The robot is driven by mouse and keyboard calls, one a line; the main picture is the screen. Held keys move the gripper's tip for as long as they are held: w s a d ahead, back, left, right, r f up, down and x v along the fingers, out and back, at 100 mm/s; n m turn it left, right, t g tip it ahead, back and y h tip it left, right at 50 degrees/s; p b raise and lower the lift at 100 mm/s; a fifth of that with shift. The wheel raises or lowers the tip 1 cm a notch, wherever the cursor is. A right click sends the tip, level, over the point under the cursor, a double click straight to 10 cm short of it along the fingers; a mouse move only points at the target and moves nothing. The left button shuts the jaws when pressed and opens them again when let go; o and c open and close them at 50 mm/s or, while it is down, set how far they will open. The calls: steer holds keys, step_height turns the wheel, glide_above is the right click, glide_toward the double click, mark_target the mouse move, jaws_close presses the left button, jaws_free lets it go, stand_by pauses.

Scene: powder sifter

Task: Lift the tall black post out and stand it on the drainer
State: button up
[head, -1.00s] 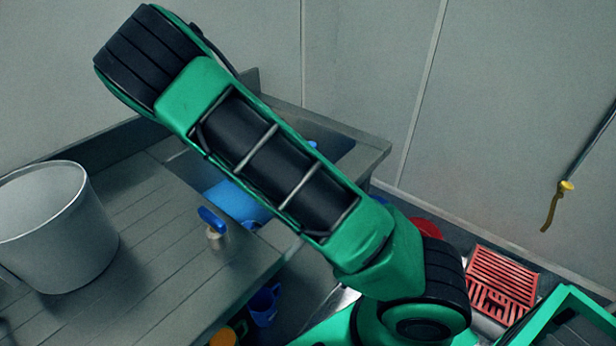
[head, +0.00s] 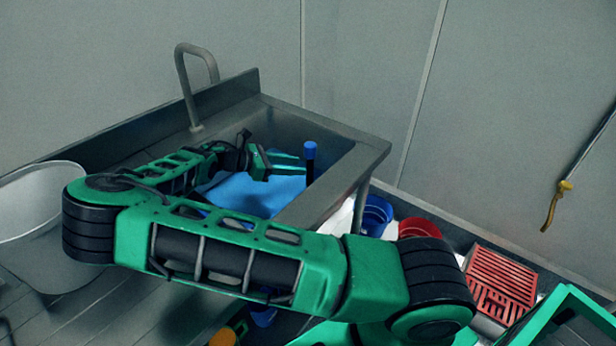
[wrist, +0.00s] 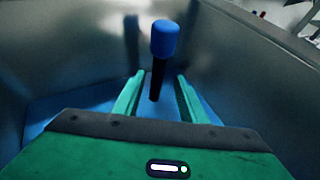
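The tall black post (head: 309,174) with a blue cap stands upright in the sink basin, near its right wall. In the wrist view the post (wrist: 156,82) rises centrally at the level of the fingertips, its cap above them; its foot is hard to make out. My gripper (head: 301,163) reaches into the basin from the left, fingers pointing at the post. In the wrist view my gripper (wrist: 159,77) is open, with a finger on each side of the shaft and visible gaps. The ribbed drainer (head: 45,312) is left of the basin, partly hidden by my arm.
A large pale pot (head: 35,215) stands on the drainer at far left. The metal sink rim (head: 365,153) encloses a blue bottom (head: 250,192). A tap (head: 195,90) rises behind. Blue (head: 374,214) and red (head: 418,226) tubs and a red crate (head: 500,285) are at right.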

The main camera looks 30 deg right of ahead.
mark_target(310, 165)
steer(key=shift+w+x, duration=0.2)
steer(key=shift+x, duration=2.9)
steer(key=shift+d+r, duration=0.1)
steer(key=shift+r, duration=0.05)
jaws_close()
